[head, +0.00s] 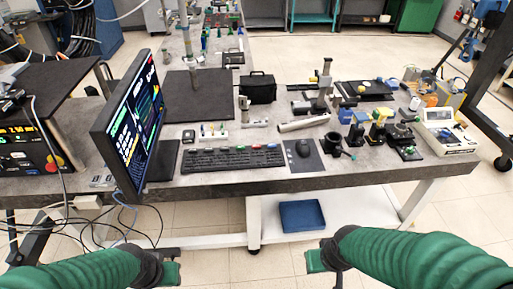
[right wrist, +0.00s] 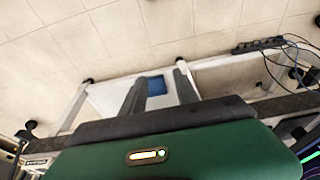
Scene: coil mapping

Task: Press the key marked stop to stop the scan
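A black keyboard (head: 232,157) lies flat on the grey table in front of the monitor (head: 135,120). A few of its top-row keys are coloured, including red and green ones; their markings are too small to read, so I cannot tell which says stop. My left gripper (head: 169,264) is at the bottom of the head view, on the near side of the table edge, and its fingers are not clear. My right gripper (head: 323,259) is also short of the table edge. In the right wrist view its two dark fingers (right wrist: 160,92) stand apart with nothing between them. Neither gripper touches the keyboard.
Optical mounts crowd the table's right side, beside a white instrument (head: 446,131). A blue tray (head: 302,215) sits on the lower shelf. Cables hang at the left.

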